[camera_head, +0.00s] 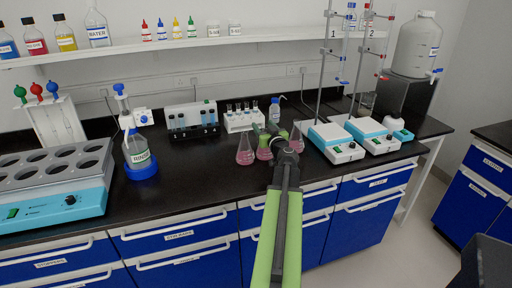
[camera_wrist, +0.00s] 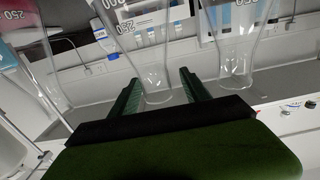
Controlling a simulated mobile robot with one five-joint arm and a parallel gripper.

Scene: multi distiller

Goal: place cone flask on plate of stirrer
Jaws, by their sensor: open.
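Three cone flasks with pink liquid stand on the black bench in the head view: a left one (camera_head: 245,152), a middle one (camera_head: 264,153) and a right one (camera_head: 296,142). My gripper (camera_head: 266,131) is over the middle flask, partly hiding it. In the wrist view my open gripper (camera_wrist: 160,92) has one green finger on each side of a clear flask (camera_wrist: 152,50), near its narrow end; I cannot tell whether they touch it. Two stirrers, number 1 (camera_head: 335,142) and number 2 (camera_head: 372,134), stand to the right with stand rods.
A wash bottle (camera_head: 274,110) and a tube rack (camera_head: 241,121) stand behind the flasks. A shelf (camera_head: 180,45) runs above. Bare bench lies left of the flasks.

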